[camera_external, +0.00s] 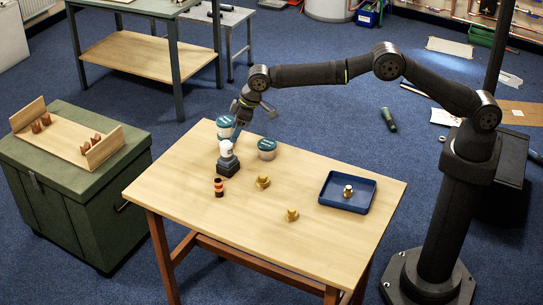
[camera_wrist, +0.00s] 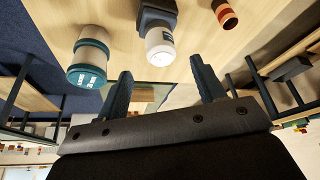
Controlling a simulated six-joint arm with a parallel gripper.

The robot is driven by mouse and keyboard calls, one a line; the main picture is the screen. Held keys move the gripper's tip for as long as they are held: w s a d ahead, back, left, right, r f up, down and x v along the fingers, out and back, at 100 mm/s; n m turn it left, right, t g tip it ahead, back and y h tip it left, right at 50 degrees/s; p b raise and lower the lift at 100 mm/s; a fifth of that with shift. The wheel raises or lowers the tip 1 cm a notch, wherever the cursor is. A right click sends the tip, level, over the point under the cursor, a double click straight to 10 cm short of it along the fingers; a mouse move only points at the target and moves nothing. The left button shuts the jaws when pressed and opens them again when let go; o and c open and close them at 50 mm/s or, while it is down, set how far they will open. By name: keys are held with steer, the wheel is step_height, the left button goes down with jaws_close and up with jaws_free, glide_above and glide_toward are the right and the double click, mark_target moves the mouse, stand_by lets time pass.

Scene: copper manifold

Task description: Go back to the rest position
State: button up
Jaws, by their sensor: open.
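My gripper (camera_external: 250,118) hangs above the far left end of the wooden table (camera_external: 335,245), with its arm stretched out from the base at the right. In the wrist view the two fingers of my gripper (camera_wrist: 163,85) stand wide apart with nothing held between them. A white and teal tub (camera_external: 225,128) is close to my gripper in the outside view, and a second similar tub (camera_external: 267,149) stands to its right. A dark-bodied item with a white top (camera_external: 227,158) stands just in front; it also shows in the wrist view (camera_wrist: 160,42).
A green chest (camera_external: 85,185) stands left. The table's front is clear.

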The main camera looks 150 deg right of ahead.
mark_target(227, 149)
steer(key=x, duration=0.9)
steer(key=shift+f, duration=0.3)
steer(key=shift+r, duration=0.15)
